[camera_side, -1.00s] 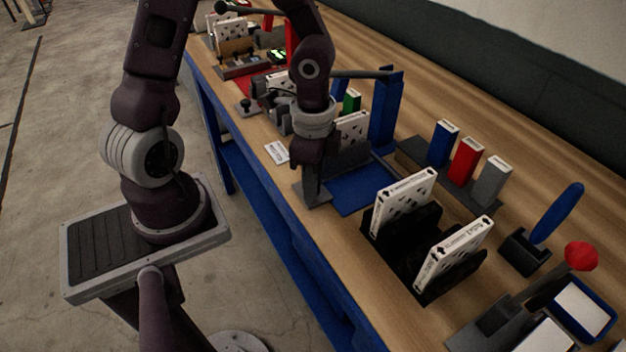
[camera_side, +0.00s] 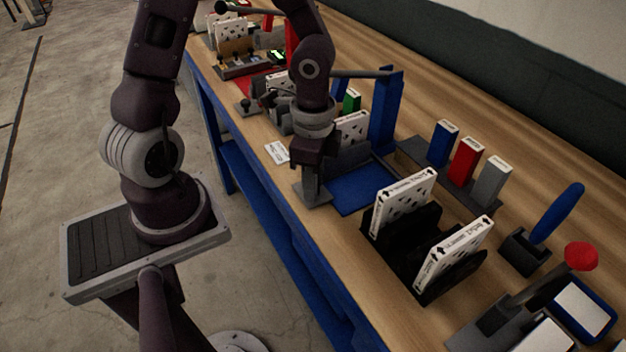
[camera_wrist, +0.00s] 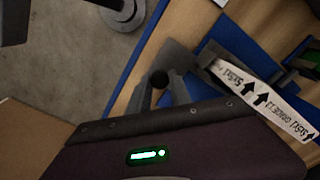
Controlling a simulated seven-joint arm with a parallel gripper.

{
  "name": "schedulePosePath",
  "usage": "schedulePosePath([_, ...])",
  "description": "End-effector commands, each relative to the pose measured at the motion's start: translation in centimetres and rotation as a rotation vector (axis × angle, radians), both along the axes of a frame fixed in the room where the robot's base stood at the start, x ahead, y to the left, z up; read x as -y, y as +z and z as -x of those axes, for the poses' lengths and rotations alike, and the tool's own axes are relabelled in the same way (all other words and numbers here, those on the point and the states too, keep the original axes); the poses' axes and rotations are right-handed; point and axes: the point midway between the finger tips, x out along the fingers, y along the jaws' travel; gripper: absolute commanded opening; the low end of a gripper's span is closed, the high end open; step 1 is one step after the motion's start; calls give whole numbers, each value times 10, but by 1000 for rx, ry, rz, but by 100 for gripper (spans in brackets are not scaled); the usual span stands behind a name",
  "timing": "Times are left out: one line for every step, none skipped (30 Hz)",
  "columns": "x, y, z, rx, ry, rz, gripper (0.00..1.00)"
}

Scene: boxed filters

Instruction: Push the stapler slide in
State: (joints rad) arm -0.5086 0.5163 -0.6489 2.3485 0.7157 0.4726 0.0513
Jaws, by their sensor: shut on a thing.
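The stapler station has a blue base plate (camera_side: 362,188), a blue post (camera_side: 386,112) and a grey slide (camera_side: 296,188) at its near left edge. A white boxed filter (camera_side: 352,128) stands upright at the station, partly behind my arm. My gripper (camera_side: 312,186) is low over the slide, pointing down. In the wrist view, my gripper (camera_wrist: 160,90) is shut around a round dark knob (camera_wrist: 158,78), which appears to belong to the slide. The knob is hidden in the side view.
A black rack (camera_side: 400,245) holds two white filter boxes to the right. Blue, red and grey boxes (camera_side: 464,162) stand behind it. A red-knobbed lever (camera_side: 580,257) is at far right. A white card (camera_side: 277,152) lies left.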

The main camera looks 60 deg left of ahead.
Motion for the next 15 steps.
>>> schedulePosePath([0,1,-1,4,0,0,0])
schedulePosePath([0,1,-1,4,0,0,0])
schedulePosePath([0,1,-1,4,0,0,0])
schedulePosePath([0,1,-1,5,0,1,0])
schedulePosePath([0,1,-1,5,0,1,0])
schedulePosePath([0,1,-1,5,0,1,0])
schedulePosePath([0,1,-1,5,0,1,0])
schedulePosePath([0,1,-2,5,0,1,0])
schedulePosePath([0,1,-2,5,0,1,0])
schedulePosePath([-1,1,-2,5,1,1,0])
schedulePosePath([-3,1,-2,5,2,1,0])
schedulePosePath([-6,1,-2,6,2,0,0])
schedulePosePath([-10,1,-2,6,3,0,0])
schedulePosePath([-13,1,-2,6,4,0,0])
schedulePosePath([-17,1,-2,5,3,-1,0])
